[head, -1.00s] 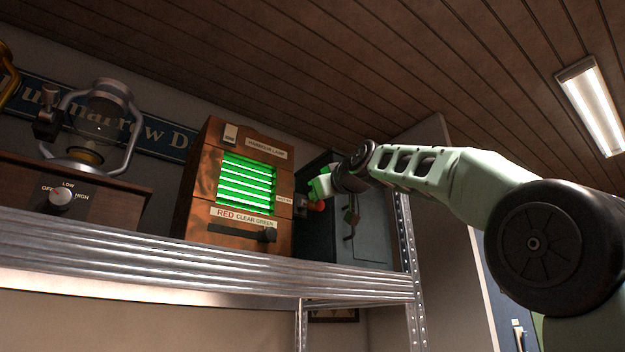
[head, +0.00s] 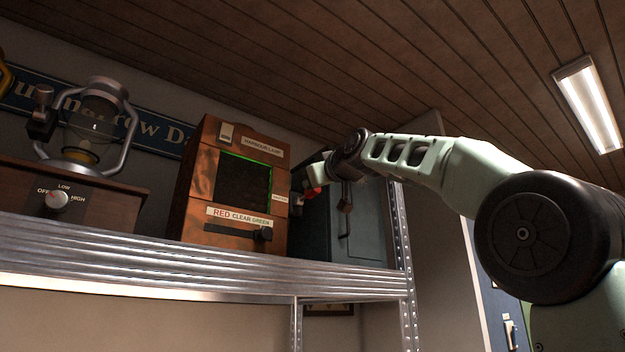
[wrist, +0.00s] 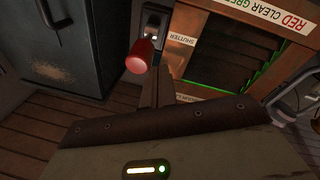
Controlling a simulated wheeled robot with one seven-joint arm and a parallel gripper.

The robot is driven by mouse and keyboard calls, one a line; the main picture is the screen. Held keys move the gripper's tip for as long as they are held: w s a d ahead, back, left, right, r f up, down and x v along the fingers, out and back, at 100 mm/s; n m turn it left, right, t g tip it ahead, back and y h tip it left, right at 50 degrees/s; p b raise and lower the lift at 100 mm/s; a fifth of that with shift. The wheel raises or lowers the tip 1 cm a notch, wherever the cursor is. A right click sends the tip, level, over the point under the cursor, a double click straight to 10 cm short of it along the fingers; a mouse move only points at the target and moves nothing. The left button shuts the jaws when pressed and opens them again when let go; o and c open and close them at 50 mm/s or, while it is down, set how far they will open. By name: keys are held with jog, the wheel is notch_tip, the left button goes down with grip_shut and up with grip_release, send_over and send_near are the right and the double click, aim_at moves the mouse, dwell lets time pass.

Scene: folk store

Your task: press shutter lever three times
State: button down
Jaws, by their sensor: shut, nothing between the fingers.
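The harbour lamp (head: 230,190) is a copper-and-wood box on the metal shelf. Its front window (head: 245,183) is dark, with shut slats and a thin green glow along the edges. The shutter lever (head: 313,190) has a red knob on the lamp's right side. In the wrist view the red knob (wrist: 140,57) sticks out from a dark plate beside the SHUTTER label (wrist: 182,39). My gripper (wrist: 156,72) is shut and empty, its fingertips right beside the knob; I cannot tell whether they touch. In the head view my gripper (head: 320,181) is partly hidden by my wrist.
A grey metal cabinet (head: 330,235) with a handle stands close to the lamp's right. A colour slider (head: 262,234) is on the lamp's front. A lantern (head: 90,130) on a wooden base with a knob (head: 57,200) stands at left. The metal shelf (head: 200,255) edge runs below.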

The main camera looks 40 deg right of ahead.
jog(key=s+a+b, duration=0.1)
jog(key=s+b, duration=0.3)
jog(key=s, duration=0.6)
jog(key=shift+s+f+b, duration=0.15)
jog(key=shift+f+b, duration=0.15)
jog(key=shift+f, duration=0.15)
jog(key=shift+a, duration=0.1)
